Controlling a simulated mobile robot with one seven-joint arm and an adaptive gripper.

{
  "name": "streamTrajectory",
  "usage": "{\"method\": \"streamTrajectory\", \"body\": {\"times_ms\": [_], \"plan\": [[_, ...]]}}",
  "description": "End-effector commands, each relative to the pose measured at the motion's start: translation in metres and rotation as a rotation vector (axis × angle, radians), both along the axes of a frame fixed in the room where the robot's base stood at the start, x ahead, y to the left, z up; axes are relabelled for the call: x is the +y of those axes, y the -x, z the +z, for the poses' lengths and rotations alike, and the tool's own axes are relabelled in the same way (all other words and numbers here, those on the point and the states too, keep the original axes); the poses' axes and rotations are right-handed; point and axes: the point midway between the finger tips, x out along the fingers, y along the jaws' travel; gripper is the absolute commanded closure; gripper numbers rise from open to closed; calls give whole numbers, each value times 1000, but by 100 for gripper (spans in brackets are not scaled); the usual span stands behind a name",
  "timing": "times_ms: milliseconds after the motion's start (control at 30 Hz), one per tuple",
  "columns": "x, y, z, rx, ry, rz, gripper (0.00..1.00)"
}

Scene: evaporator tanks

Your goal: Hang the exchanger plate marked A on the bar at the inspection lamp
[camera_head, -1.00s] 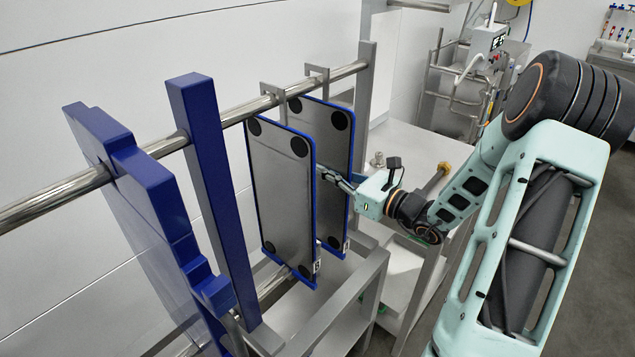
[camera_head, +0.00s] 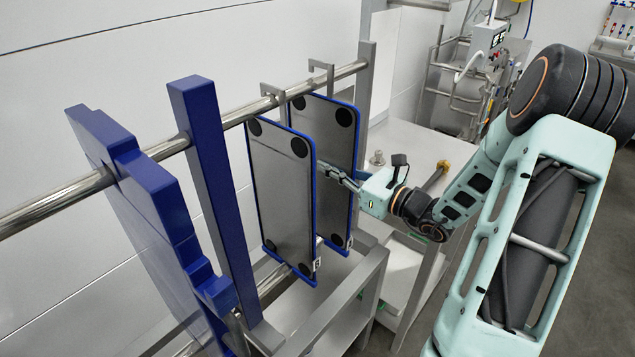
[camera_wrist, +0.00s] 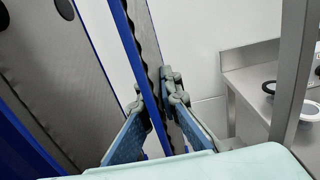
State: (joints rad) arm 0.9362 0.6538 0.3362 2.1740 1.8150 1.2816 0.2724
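Two grey exchanger plates with blue edges and black corner discs are at the steel bar (camera_head: 240,112). The near plate (camera_head: 283,195) hangs by its hook. The far plate (camera_head: 327,125) is behind it, its hook (camera_head: 321,70) slightly above the bar. Small tags sit at their lower corners; I cannot surely read which is A. My gripper (camera_head: 335,172) is at the far plate's right edge. In the wrist view, the gripper (camera_wrist: 157,98) has a finger on each side of that plate's edge (camera_wrist: 150,65), shut on it. The inspection lamp is not clearly identifiable.
A blue post (camera_head: 208,190) and a thick blue end plate (camera_head: 140,200) stand left. A grey upright (camera_head: 365,100) stands close behind the far plate. A steel table (camera_head: 420,150) with small fittings is to the right. A grey frame rail (camera_head: 340,300) runs below the plates.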

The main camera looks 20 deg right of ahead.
Motion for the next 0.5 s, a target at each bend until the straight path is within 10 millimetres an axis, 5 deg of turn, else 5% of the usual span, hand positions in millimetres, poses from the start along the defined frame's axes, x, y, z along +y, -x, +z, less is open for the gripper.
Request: {"method": "streamTrajectory", "body": {"times_ms": [500], "plan": [[-15,21,2,-3,-1,-1,100]]}}
